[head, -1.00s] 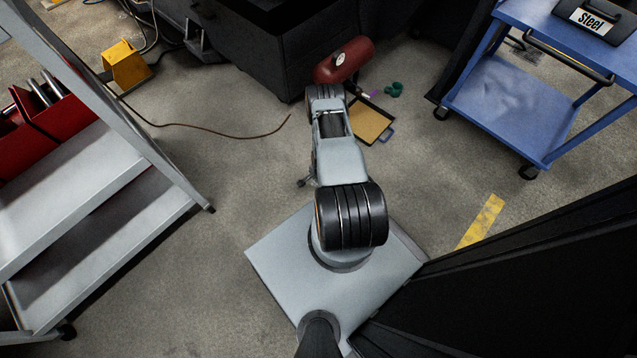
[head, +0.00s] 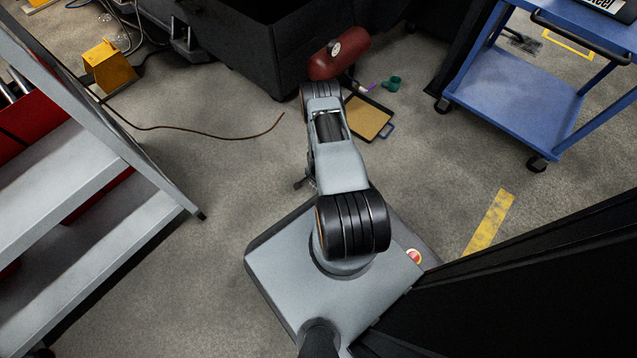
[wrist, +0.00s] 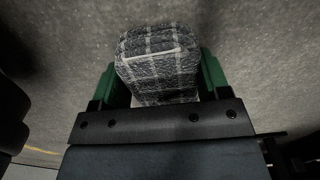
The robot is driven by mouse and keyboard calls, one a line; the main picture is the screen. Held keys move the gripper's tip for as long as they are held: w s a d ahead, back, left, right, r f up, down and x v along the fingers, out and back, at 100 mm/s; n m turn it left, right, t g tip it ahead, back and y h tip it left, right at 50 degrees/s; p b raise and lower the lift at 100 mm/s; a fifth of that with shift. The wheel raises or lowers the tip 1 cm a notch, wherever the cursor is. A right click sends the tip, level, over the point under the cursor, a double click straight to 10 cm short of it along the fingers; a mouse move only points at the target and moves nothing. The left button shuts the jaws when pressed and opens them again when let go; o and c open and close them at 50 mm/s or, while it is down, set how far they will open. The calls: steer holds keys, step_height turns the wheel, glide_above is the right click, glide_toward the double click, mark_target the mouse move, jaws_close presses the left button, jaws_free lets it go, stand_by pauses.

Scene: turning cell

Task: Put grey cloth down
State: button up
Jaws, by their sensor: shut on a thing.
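The grey cloth (wrist: 160,68) shows in the wrist view as a thick, bundled dark grey piece with a pale check pattern. My gripper (wrist: 158,62) has green fingers, one on each side of the cloth, and is shut on it. Speckled grey floor shows behind the cloth; I cannot tell how far below it lies. In the head view my arm stretches away from me, and its own links hide the gripper and the cloth.
A shallow tray (head: 368,117), a red cylinder (head: 338,56) and small green pieces (head: 392,83) are beyond my arm. A blue cart (head: 515,95) stands right, a grey stepped rack (head: 70,190) left. A brown cable (head: 205,133) crosses the floor. Open floor lies between rack and arm.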

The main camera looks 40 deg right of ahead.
stand_by(0.3)
steer(key=o, duration=1)
steer(key=shift+c, duration=0.2)
steer(key=w+a+r+n+p, duration=0.2)
steer(key=w+r, duration=0.1)
steer(key=r, duration=1.1)
steer(key=w+a+r+n+t+p, duration=0.1)
steer(key=w+a+r+n+p, duration=0.15)
steer(key=r, duration=1.15)
steer(key=w+a+r+n+p, duration=0.1)
steer(key=w+a+r+n, duration=0.15)
steer(key=r, duration=1.15)
steer(key=s+a+r+n, duration=0.4)
steer(key=s+r, duration=0.3)
steer(key=r, duration=0.2)
steer(key=s+a+r+n+t, duration=0.1)
steer(key=s+a+r+n, duration=0.4)
steer(key=r, duration=0.5)
steer(key=shift+s+a+t, duration=0.3)
steer(key=shift+s+a, duration=0.35)
steer(key=shift+s, duration=0.6)
